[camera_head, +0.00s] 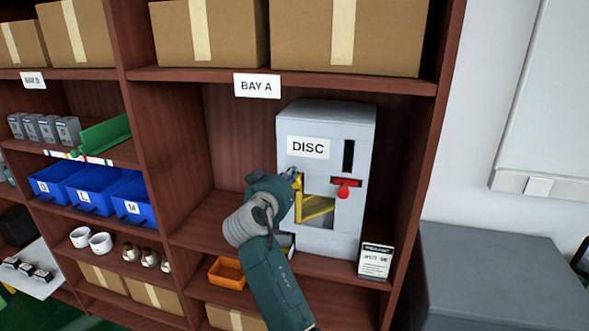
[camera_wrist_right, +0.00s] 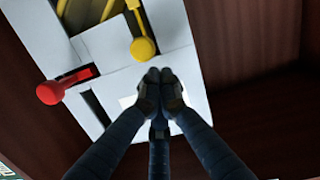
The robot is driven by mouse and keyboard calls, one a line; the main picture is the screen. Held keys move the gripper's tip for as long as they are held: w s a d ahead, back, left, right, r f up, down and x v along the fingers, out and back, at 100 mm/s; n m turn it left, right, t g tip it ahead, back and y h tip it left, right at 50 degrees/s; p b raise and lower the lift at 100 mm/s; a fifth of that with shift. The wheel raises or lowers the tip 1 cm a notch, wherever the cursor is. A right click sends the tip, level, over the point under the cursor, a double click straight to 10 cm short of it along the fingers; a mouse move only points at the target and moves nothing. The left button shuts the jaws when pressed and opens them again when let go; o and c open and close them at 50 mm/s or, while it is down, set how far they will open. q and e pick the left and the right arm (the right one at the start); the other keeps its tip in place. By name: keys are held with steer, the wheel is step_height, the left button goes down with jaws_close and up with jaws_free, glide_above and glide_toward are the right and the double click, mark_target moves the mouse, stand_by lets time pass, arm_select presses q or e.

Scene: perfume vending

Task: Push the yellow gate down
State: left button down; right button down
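The grey dispenser labelled DISC (camera_head: 362,150) stands upright in the shelf bay. Its yellow gate (camera_head: 317,208) shows in the front opening, partly covered by my right gripper. In the right wrist view a yellow knob (camera_wrist_right: 143,47) sits on a yellow bar in a slot of the pale front panel. My right gripper (camera_wrist_right: 160,80) has its fingertips together with nothing visible between them, just beside the yellow knob. I cannot tell whether they touch it. In the head view this gripper (camera_head: 294,188) is at the left of the dispenser's front. My left gripper is not in view.
A red lever (camera_head: 344,190) is right of the gate; it also shows in the right wrist view (camera_wrist_right: 52,92). An orange tray (camera_head: 227,272) and a small sign (camera_head: 375,261) stand near the dispenser's base. The bay's wooden side walls are close on both sides.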

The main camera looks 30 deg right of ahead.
arm_select(q)
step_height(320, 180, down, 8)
steer(key=b, duration=0.7)
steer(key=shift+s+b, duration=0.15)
steer(key=shift+b, duration=0.15)
